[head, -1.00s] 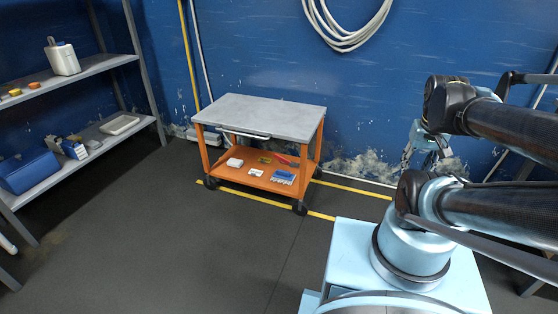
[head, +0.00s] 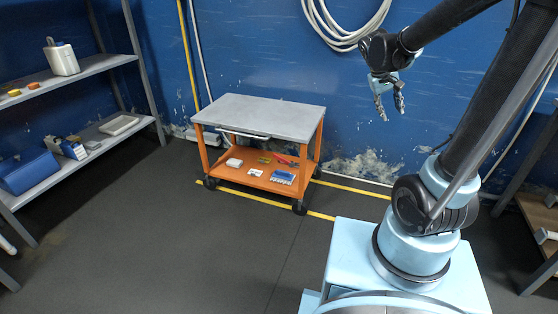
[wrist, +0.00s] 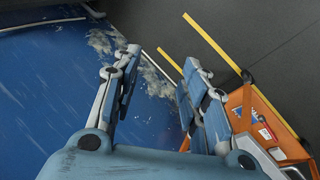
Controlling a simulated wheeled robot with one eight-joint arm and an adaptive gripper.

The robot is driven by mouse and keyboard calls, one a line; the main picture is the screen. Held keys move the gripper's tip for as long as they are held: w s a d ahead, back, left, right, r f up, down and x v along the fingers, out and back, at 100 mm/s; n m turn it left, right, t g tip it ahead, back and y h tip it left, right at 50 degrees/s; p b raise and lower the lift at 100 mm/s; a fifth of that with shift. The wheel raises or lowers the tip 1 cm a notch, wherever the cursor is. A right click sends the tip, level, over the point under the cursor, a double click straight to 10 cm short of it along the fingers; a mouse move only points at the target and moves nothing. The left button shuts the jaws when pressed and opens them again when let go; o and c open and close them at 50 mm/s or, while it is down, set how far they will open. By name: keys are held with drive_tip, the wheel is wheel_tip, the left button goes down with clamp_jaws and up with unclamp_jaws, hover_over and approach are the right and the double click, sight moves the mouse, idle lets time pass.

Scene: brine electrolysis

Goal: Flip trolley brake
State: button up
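The trolley (head: 268,120) stands against the blue wall in the head view. It has a grey top, orange legs, a front handle bar (head: 244,134) and an orange lower shelf. Its dark casters (head: 299,208) rest on the floor; a brake lever is too small to make out. In the wrist view part of the trolley (wrist: 238,104) shows at the lower right, partly behind a finger. My gripper (head: 391,114) is raised to the right of the trolley, well apart from it. Its two fingers (wrist: 160,62) are spread and nothing is between them.
Several small items, among them a blue and white one (head: 283,177), lie on the trolley's lower shelf. Shelving (head: 80,73) with containers stands at the left. A coiled hose (head: 342,38) hangs on the wall. Another rack (head: 540,222) is at the right. The floor before the trolley is clear.

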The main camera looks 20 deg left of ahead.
drive_tip(key=w+a+f+n+h, duration=0.1)
drive_tip(key=w+a, duration=0.5)
drive_tip(key=n+t+h, duration=0.2)
drive_tip(key=n+t, duration=0.1)
drive_tip(key=t, duration=0.5)
hover_over(278, 158)
drive_tip(key=s, duration=0.5)
wheel_tip(278, 158, down, 25)
drive_tip(key=s+a+f+n+t, duration=0.1)
drive_tip(key=s+a+f+t, duration=0.1)
drive_tip(key=s+a+f, duration=0.4)
drive_tip(key=s+a+f+t, duration=0.1)
drive_tip(key=s+f+t, duration=0.15)
drive_tip(key=f, duration=0.55)
drive_tip(key=shift+g, duration=0.45)
drive_tip(key=x, duration=1.6)
drive_tip(key=shift+a, duration=0.1)
